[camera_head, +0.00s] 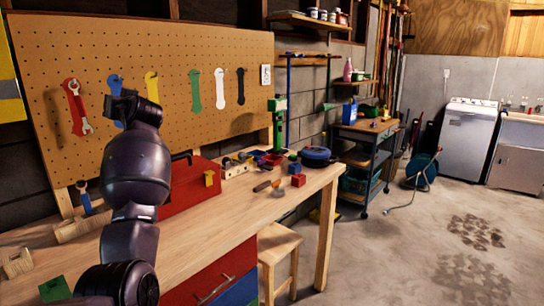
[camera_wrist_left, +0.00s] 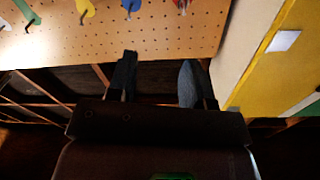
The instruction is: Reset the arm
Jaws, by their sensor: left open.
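My left arm (camera_head: 137,165) rises from the bottom left of the head view, bent upward in front of the workbench and pegboard. Its gripper is hard to make out there, mostly hidden behind the arm's upper end. In the left wrist view my left gripper (camera_wrist_left: 156,80) shows two dark fingers spread apart with nothing between them. They point toward the pegboard's edge, and that view looks turned upside down. My right arm and gripper are not in view.
The pegboard (camera_head: 150,50) with hanging coloured tools stands behind the arm. A red toolbox (camera_head: 190,184) sits close to it on the wooden workbench (camera_head: 220,220). Small blocks and a blue round item (camera_head: 316,153) lie farther right. A stool (camera_head: 277,245) stands under the bench; the floor at right is open.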

